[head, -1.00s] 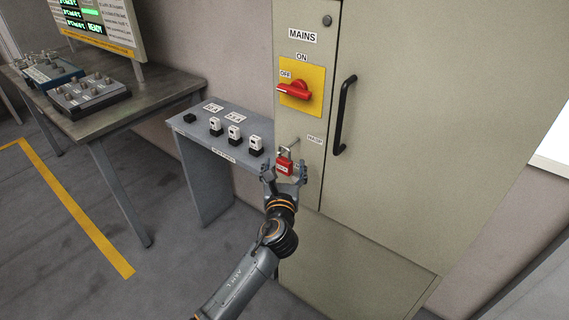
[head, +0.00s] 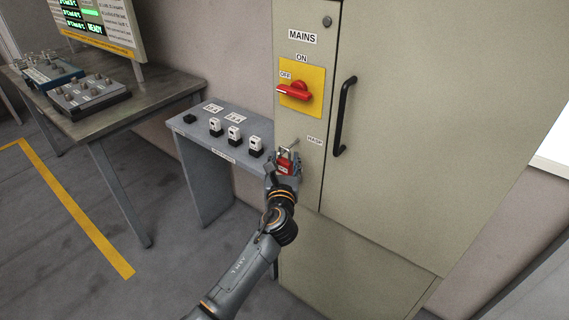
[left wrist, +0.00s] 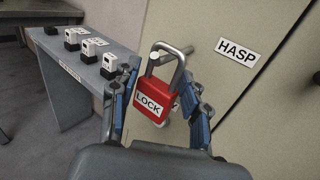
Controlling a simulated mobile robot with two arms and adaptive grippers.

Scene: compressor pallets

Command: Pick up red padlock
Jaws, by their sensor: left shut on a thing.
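The red padlock (head: 283,169) is at the cabinet's front, below and left of the HASP label (head: 315,140). In the left wrist view the padlock (left wrist: 155,101) shows a white LOCK label and a grey shackle, with a metal hasp peg (left wrist: 168,56) at the shackle. I cannot tell whether the shackle is still around the peg. My left gripper (head: 284,166) is shut on the padlock's body, with one finger on each side; its blue-padded fingers (left wrist: 158,110) also show in the left wrist view. My right gripper is not in view.
The beige cabinet (head: 400,170) carries a red rotary switch (head: 294,91) on a yellow plate and a black handle (head: 344,115). A grey side table (head: 190,135) with several small black-and-white items stands left of the padlock. A workbench (head: 150,98) is farther left.

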